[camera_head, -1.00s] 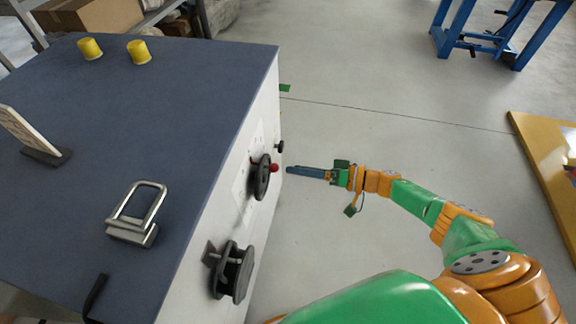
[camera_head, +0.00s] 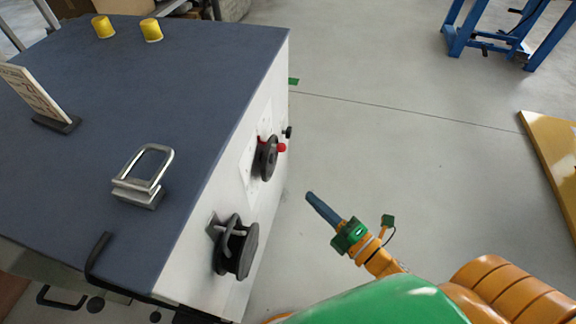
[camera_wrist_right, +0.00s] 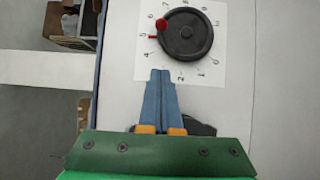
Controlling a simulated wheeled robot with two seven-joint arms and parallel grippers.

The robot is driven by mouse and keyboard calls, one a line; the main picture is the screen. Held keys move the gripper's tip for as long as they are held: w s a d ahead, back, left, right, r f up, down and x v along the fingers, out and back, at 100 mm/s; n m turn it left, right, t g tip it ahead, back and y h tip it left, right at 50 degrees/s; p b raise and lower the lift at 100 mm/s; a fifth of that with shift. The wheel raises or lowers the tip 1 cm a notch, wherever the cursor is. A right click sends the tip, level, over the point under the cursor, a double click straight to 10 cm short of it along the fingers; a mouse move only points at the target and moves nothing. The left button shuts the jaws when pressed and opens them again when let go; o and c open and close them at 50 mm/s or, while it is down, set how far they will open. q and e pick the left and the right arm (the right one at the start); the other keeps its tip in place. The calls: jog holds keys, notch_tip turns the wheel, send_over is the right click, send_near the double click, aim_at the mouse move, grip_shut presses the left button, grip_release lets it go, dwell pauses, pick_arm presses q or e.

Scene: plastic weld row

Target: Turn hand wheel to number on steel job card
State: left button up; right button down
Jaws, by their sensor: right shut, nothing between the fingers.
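The hand wheel (camera_head: 268,160) is a black disc with a red knob on the white side of the cabinet. In the right wrist view the hand wheel (camera_wrist_right: 190,38) sits on a white numbered dial plate (camera_wrist_right: 210,75); its red knob (camera_wrist_right: 162,25) is at the upper left, near 6, and a small red mark points near 5. My right gripper (camera_head: 311,196) is shut and empty, apart from the wheel. In the wrist view its fingertips (camera_wrist_right: 160,74) appear just below the wheel. A pale card (camera_head: 30,92) stands in a dark base; its writing is unreadable. My left gripper is out of view.
A steel loop on a block (camera_head: 146,175) and two yellow cups (camera_head: 151,30) stand on the blue cabinet top (camera_head: 190,90). A second black wheel (camera_head: 238,248) sits lower on the white side.

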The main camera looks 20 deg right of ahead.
send_near(282, 151)
jog(key=w+a, duration=0.2)
jog(key=a, duration=0.3)
jog(key=w, duration=0.1)
jog(key=w+d, duration=0.1)
jog(key=w, duration=0.2)
jog(key=shift+d+f, duration=0.25)
jog(key=shift+w+d+r, duration=0.1)
jog(key=shift+w+d, duration=0.2)
jog(key=shift+w, duration=0.15)
